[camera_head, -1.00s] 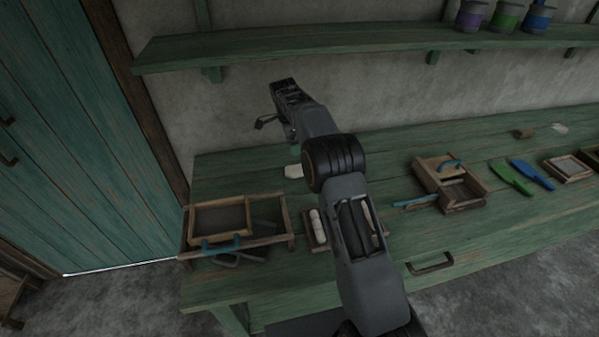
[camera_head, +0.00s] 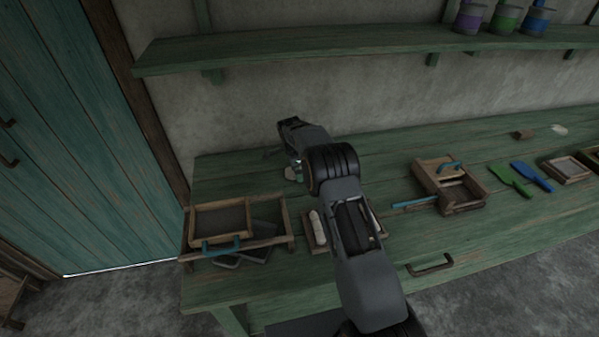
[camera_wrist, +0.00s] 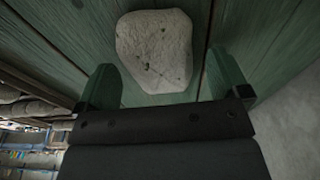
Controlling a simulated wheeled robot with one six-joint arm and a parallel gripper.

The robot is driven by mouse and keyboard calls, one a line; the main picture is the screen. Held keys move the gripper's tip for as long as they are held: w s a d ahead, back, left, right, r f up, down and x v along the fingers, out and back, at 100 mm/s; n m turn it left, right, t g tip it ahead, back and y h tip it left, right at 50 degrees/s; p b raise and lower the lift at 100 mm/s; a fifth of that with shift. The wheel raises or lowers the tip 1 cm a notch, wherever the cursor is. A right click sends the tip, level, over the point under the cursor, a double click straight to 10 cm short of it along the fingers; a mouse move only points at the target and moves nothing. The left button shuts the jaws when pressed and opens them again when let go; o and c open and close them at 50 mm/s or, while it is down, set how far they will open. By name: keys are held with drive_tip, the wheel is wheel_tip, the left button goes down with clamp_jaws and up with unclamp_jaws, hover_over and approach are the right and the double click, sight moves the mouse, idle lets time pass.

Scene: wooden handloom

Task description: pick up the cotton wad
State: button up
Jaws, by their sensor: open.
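The cotton wad (camera_wrist: 154,50) is an off-white, rounded, slightly speckled lump on the green bench top. In the wrist view it fills the upper middle, ahead of and between my gripper's two green fingers. My gripper (camera_wrist: 163,88) is open and empty, with a finger on each side of the wad's near end. I cannot tell whether a finger touches it. In the head view a small part of the wad (camera_head: 290,174) shows below my wrist; the rest of it and the fingertips are mostly hidden by my arm.
A wooden frame box with a blue handle (camera_head: 222,240) sits at the bench's left end. A tray with pale rolls (camera_head: 318,228) is partly behind my arm. A wooden box (camera_head: 462,205), and green (camera_head: 508,178) and blue (camera_head: 533,176) tools lie right. A shelf (camera_head: 330,47) runs above.

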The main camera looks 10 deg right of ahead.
drive_tip(key=shift+f, duration=0.35)
drive_tip(key=c, duration=1)
drive_tip(key=shift+r, duration=0.55)
wheel_tip(320, 180, up, 2)
drive_tip(key=shift+r, duration=0.25)
drive_tip(key=s+a+r, duration=0.2)
drive_tip(key=s+r, duration=0.1)
drive_tip(key=s, duration=0.1)
drive_tip(key=s+a+r+b, duration=0.1)
drive_tip(key=s+a+r, duration=0.1)
drive_tip(key=s+r, duration=0.1)
drive_tip(key=s+a+r+b, duration=0.1)
drive_tip(key=s+a+r, duration=0.1)
drive_tip(key=s, duration=0.3)
drive_tip(key=shift+s+r, duration=0.3)
drive_tip(key=shift+r, duration=0.4)
